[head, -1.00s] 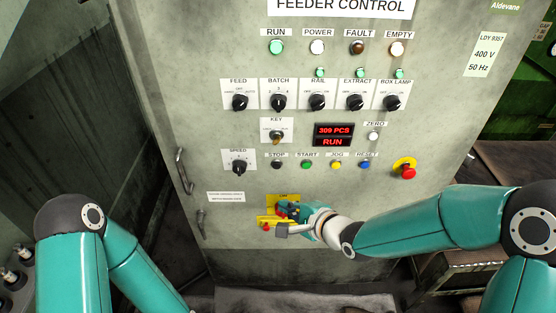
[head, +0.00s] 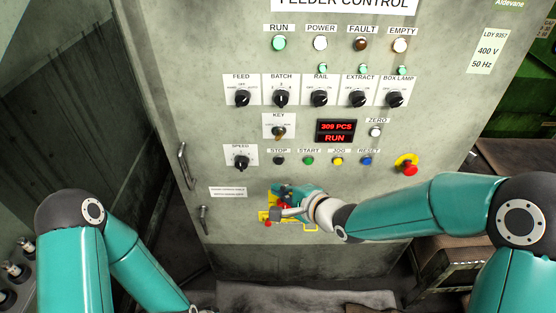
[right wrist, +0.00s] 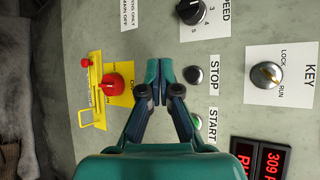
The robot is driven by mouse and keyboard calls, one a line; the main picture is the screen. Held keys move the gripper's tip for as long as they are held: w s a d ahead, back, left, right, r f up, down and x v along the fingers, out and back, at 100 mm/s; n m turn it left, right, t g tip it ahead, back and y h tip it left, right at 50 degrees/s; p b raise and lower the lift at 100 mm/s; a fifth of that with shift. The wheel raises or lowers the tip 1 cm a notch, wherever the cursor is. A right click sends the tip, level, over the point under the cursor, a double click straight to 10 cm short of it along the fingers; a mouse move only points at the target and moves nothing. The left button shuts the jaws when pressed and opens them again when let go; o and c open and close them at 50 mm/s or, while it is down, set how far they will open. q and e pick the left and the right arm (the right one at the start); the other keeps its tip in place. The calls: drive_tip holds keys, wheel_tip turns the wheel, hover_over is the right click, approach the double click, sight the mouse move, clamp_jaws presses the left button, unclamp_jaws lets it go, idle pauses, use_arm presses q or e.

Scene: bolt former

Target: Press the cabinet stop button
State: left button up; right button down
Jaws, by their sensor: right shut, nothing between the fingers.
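The cabinet stop button (head: 279,160) is a small dark button at the left end of the lower button row in the head view. In the right wrist view the dark button (right wrist: 193,74) sits beside its STOP label, just right of my fingertips. My right gripper (right wrist: 160,72) is shut and empty. In the head view my right gripper (head: 281,193) is in front of the panel below the stop button, over the yellow switch plate. A gap to the button shows sideways; its distance from the panel is unclear. My left gripper is out of view.
A green start button (head: 308,160) is right of stop. A red emergency button (head: 409,168) is further right. A yellow lockout bracket with a red knob (right wrist: 112,82) lies left of my fingertips. The display (head: 335,131) reads 309 PCS, RUN. A door handle (head: 184,165) projects at left.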

sight(279, 161)
drive_tip(key=shift+w+p, duration=1.45)
drive_tip(key=shift+w, duration=1.6)
drive_tip(key=shift+w+p, duration=0.4)
drive_tip(key=shift+p, duration=0.1)
drive_tip(key=shift+w+p, duration=0.4)
drive_tip(key=shift+s, duration=0.1)
drive_tip(key=shift+s+b, duration=0.35)
drive_tip(key=shift+s, duration=0.35)
